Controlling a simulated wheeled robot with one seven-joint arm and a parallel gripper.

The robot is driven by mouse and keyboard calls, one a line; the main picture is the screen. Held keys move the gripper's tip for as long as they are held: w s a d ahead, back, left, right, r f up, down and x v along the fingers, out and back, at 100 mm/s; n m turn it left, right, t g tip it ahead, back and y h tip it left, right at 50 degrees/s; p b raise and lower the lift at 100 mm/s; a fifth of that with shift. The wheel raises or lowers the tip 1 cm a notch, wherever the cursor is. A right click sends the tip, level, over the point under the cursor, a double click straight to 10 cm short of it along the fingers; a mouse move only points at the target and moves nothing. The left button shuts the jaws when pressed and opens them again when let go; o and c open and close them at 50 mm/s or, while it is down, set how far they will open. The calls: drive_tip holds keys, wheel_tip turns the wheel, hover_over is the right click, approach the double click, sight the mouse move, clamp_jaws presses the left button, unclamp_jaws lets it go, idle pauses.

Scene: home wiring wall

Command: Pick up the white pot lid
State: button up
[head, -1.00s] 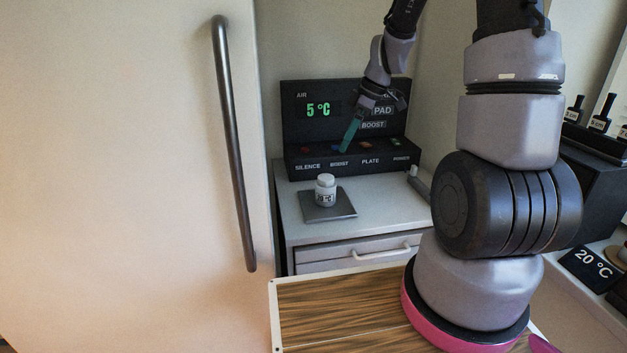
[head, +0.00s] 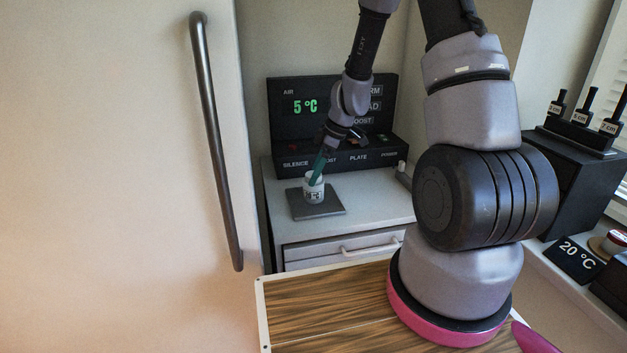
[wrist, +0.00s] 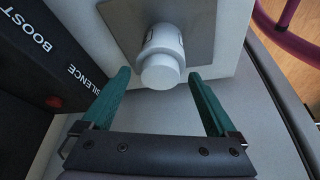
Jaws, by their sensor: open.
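The white pot lid (wrist: 160,73) is a small round cap on top of a white pot (wrist: 163,42), seen from above in the wrist view. The pot (head: 313,195) stands upright on a grey plate (head: 331,206) in the head view, where my finger partly covers the lid. My gripper (wrist: 158,80) is open and empty, with its two green fingers apart on either side of the lid in the wrist view. In the head view my gripper (head: 319,168) is right above the pot, tilted. I cannot tell whether a finger touches the lid.
A black control panel (head: 286,127) reading 5 °C, with labelled buttons, stands close behind the pot. A tall cabinet door with a long handle (head: 218,150) is at the left. The white counter (head: 380,205) is clear right of the plate. A 20 °C sign (head: 578,255) is at the right.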

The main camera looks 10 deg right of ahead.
drive_tip(key=shift+a+f, duration=0.1)
drive_tip(key=shift+f, duration=0.15)
drive_tip(key=shift+r, duration=0.1)
drive_tip(key=c, duration=1.4)
